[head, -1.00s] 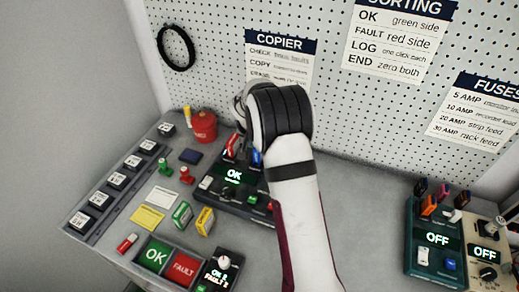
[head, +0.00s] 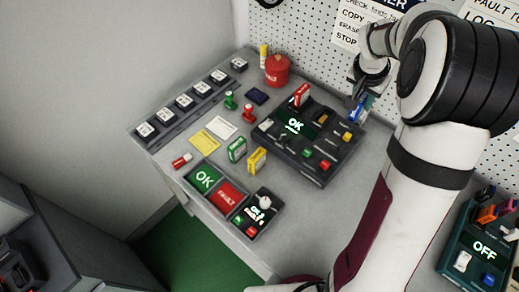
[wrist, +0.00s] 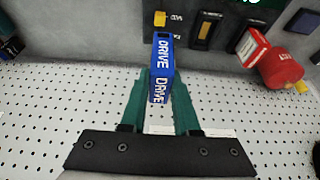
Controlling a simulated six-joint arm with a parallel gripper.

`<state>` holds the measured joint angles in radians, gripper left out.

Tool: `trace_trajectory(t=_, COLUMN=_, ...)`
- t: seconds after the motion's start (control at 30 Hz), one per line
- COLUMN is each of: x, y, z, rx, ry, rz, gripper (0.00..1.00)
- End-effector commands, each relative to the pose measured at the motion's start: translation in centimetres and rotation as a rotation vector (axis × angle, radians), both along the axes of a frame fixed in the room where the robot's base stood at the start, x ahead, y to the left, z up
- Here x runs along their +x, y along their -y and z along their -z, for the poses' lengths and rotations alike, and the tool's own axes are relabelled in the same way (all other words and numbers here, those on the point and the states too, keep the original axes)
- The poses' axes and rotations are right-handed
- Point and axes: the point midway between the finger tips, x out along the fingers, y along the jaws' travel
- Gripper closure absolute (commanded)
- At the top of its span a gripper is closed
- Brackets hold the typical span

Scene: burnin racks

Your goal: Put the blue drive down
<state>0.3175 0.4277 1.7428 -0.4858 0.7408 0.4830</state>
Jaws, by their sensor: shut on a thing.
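The blue drive (wrist: 162,62), a small block lettered DRIVE, is between the green fingers of my gripper (wrist: 160,92) in the wrist view. My gripper is shut on it. In the head view my gripper (head: 362,92) and the blue drive (head: 357,110) are by the back right corner of the dark copier (head: 290,160), near the pegboard. I cannot tell whether the drive touches the desk. The copier screen reads OK, and a red drive (head: 300,95) stands upright at its back left.
A red can (head: 277,70) is behind the copier's left. Green OK (head: 204,178) and red FAULT (head: 228,195) trays are at the front. Yellow (head: 257,160) and green (head: 236,149) boxes stand left of the copier. Bare desk (head: 345,190) lies to its right.

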Motion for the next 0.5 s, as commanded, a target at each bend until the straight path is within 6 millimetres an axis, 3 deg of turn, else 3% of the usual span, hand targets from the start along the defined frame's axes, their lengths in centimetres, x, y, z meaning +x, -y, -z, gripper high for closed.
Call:
trace_trajectory(t=0.23, x=-0.4, y=-12.6, z=1.4, rx=-0.001, ry=-0.001, rz=-0.014, gripper=1.0)
trace_trajectory(t=0.4, x=-3.5, y=-22.5, z=2.3, rx=-0.003, ry=-0.002, rz=-0.014, gripper=1.0)
trace_trajectory(t=0.5, x=-5.7, y=-26.5, z=2.7, rx=-0.003, ry=-0.001, rz=-0.01, gripper=1.0)
